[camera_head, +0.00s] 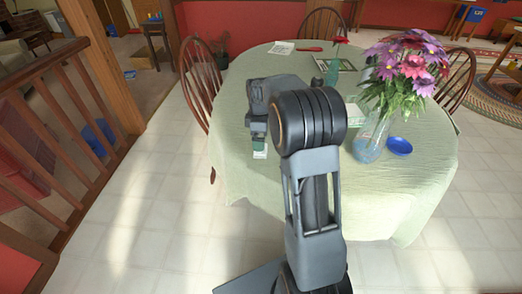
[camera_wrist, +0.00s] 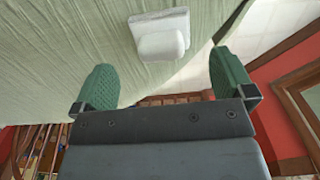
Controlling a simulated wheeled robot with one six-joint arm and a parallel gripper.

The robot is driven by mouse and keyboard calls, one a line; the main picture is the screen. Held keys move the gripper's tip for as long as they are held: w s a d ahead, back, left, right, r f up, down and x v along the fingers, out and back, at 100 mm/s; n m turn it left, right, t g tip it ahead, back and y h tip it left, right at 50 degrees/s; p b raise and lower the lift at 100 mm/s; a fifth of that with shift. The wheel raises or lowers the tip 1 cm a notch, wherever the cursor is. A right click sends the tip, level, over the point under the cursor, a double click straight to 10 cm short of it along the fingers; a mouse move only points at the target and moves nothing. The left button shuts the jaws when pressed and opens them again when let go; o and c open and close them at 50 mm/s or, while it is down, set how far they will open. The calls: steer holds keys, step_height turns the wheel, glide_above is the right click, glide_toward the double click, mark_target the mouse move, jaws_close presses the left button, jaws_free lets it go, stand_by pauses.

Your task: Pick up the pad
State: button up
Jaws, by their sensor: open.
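A small white thing, likely the pad (camera_wrist: 160,36), lies on the green-clothed table in the wrist view. It looks like a thin flat base with a rounded block on it. My gripper (camera_wrist: 162,62) is open and empty, with its two green fingertips spread to either side below the white thing and apart from it. In the head view my gripper (camera_head: 259,142) is low over the table's near left part. A bit of the white thing (camera_head: 260,154) shows just below the fingertips, and the rest is hidden.
A glass vase of purple and red flowers (camera_head: 372,138) and a blue bowl (camera_head: 398,146) stand right of my arm on the table (camera_head: 232,172). A green bottle (camera_head: 332,72), a paper (camera_head: 281,48) and a red item (camera_head: 311,49) are farther back. Wooden chairs (camera_head: 203,75) surround the table.

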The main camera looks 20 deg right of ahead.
steer(key=shift+s+d+f+b, duration=0.15)
steer(key=shift+f+b, duration=0.3)
steer(key=shift+f, duration=2.25)
steer(key=shift+c, duration=0.2)
steer(key=c, duration=0.9)
